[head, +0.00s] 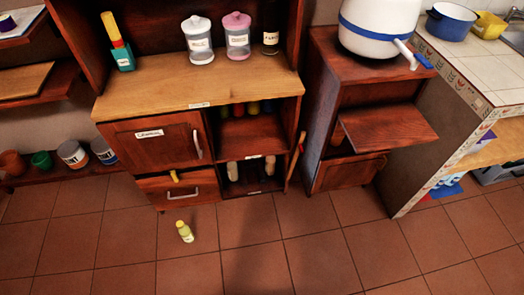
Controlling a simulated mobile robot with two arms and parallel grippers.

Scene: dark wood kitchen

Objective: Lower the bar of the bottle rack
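A dark red-brown wooden cabinet stands in the middle of the head view. Its open right side has an upper compartment (247,131) with several bottles at the back, and a lower compartment (251,184) with light bottle-like items, partly in shadow. A thin reddish wooden bar (296,160) stands steeply tilted at the cabinet's right edge, beside the lower compartment. I cannot tell for sure which part is the bottle rack, or whether this is its bar. Neither of my grippers is in view.
A yellow item (174,176) sits at the drawer (180,190). A second cabinet's flap (388,133) juts out at right. The floor is otherwise clear.

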